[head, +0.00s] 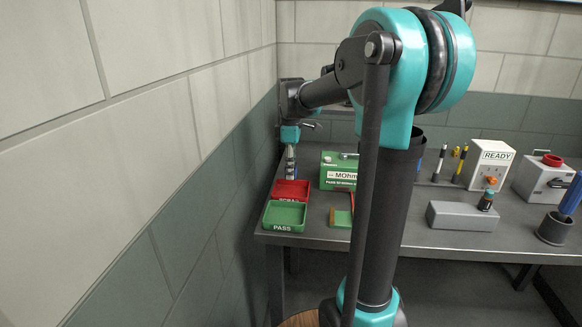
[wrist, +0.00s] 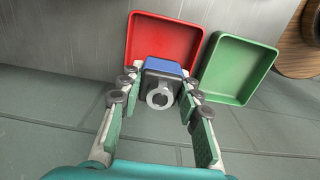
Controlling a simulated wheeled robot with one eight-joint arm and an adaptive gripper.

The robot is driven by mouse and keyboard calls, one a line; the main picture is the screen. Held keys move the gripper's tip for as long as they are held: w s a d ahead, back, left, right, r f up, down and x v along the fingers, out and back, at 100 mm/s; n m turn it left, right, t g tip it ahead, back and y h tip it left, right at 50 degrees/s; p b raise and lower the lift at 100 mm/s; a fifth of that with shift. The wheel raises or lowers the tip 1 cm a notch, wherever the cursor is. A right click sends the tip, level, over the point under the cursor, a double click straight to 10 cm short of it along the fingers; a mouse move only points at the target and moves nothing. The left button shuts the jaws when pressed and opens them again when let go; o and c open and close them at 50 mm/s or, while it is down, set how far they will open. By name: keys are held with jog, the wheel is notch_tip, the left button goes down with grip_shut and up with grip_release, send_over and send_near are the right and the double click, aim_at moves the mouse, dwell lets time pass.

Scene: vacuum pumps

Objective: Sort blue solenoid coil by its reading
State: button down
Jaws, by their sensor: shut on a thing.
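The blue solenoid coil (wrist: 165,68), with a grey ring-shaped end facing the camera, sits between the fingertips of my gripper (wrist: 158,88) in the wrist view. My gripper is shut on it. In the head view my gripper (head: 290,160) points down over the red tray (head: 291,187), and the coil is too small to make out. The red tray also shows behind the coil in the wrist view (wrist: 163,22); its visible part is empty. The green tray (head: 284,224), marked PASS, stands in front of it and is empty; it also shows in the wrist view (wrist: 257,45).
A green meter box marked MOhm (head: 338,172) stands right of the red tray, near the wall. Farther right are a white READY box (head: 487,165), a grey block (head: 462,216), a white box with a red ring (head: 543,182) and a dark cup (head: 554,229).

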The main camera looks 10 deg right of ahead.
send_over(291, 194)
jog(key=shift+s+f, duration=0.1)
jog(key=shift+f, duration=2.15)
jog(key=shift+f, duration=0.15)
jog(key=shift+f, duration=0.6)
jog(key=shift+f, duration=0.25)
jog(key=c, duration=1)
grip_release()
notch_tip(291, 194, up, 12)
